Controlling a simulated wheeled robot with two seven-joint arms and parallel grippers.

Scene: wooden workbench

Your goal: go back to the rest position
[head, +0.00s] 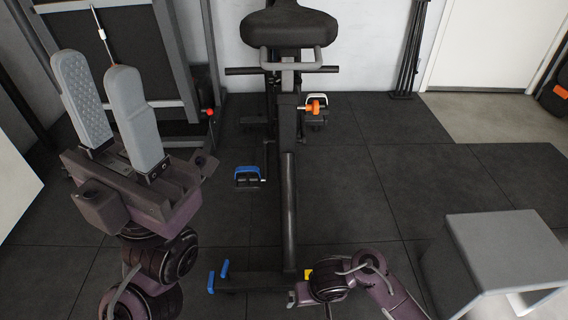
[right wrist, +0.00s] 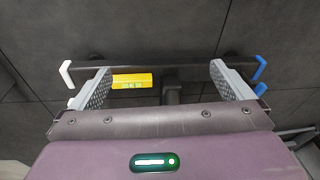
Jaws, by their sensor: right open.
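My left gripper (head: 95,66) is raised at the left of the head view. Its two grey pads stand apart with a gap and nothing between them. My right arm (head: 375,280) is low at the bottom of the head view, where its gripper cannot be made out clearly. In the right wrist view my right gripper (right wrist: 160,70) has its two grey fingers wide apart. They point at the dark floor bar of the exercise bike (right wrist: 195,72). A yellow piece (right wrist: 132,81) at that bar shows between the fingers in the picture; neither finger is seen gripping it.
The exercise bike (head: 289,200) stands in the middle, with a black seat (head: 288,27) and a blue pedal (head: 248,177). A grey bench-like box (head: 510,250) stands at the right. A dark-framed rack (head: 140,50) is behind my left gripper. Dark floor between bike and box is clear.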

